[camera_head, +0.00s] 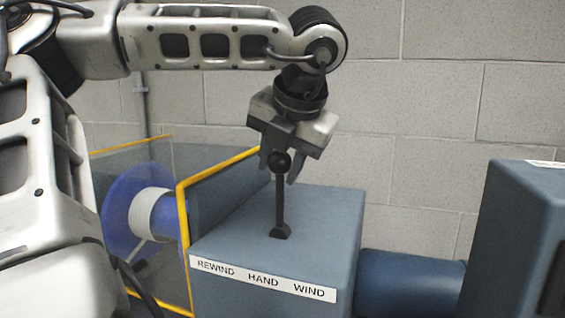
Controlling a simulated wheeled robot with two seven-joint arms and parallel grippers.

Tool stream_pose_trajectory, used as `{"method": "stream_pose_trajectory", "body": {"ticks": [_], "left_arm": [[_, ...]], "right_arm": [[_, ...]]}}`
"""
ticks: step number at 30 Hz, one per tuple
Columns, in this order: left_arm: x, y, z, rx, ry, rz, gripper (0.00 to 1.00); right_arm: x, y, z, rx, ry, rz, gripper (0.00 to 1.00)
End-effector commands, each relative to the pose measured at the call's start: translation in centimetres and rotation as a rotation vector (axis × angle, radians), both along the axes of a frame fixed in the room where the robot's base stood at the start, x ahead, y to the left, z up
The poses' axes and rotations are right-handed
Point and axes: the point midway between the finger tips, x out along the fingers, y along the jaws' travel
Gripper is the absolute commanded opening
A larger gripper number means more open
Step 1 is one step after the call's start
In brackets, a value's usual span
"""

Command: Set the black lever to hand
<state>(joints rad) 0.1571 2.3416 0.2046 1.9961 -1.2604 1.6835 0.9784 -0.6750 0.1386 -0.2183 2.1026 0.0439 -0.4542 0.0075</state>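The black lever (280,205) rises from a slot on top of a blue-grey box (325,225) and stands nearly upright. Its round black knob is at the top. A white label strip (264,280) on the box front reads REWIND, HAND, WIND from left to right. The lever stands roughly above the middle word, HAND. My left gripper (279,168) points down at the knob, its fingers apart on either side. The knob shows whole in front of the gripper, and I cannot tell whether the fingers touch it. My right gripper is out of view.
A blue reel (118,215) with a white core stands at the left behind a yellow-edged clear guard (184,240). A blue cylinder (410,284) links the box to a larger blue housing (515,230) at the right. A grey block wall is behind.

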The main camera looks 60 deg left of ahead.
Motion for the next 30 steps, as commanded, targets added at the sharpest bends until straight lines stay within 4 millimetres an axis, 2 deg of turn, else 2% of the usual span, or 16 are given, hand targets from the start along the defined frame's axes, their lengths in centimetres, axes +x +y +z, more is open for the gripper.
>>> {"method": "stream_pose_trajectory", "body": {"ticks": [1,2,10,14,17,30], "left_arm": [[-0.1,0.0,-0.1,0.001,0.006,0.002,0.49],[-0.1,0.0,-0.1,0.000,0.006,0.001,0.54],[0.0,0.0,0.0,-0.001,0.000,0.000,0.54],[0.0,-0.4,0.8,0.000,-0.003,0.001,0.54],[-0.2,-1.2,2.0,0.002,-0.003,0.000,0.54],[-1.2,-6.5,10.8,-0.003,0.001,-0.002,0.54]], "right_arm": [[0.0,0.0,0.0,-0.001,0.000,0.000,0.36],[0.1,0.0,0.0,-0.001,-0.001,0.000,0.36],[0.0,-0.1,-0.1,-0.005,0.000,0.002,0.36],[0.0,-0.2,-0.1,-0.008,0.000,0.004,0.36],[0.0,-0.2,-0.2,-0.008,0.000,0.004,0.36],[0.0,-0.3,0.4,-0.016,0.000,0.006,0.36]]}}
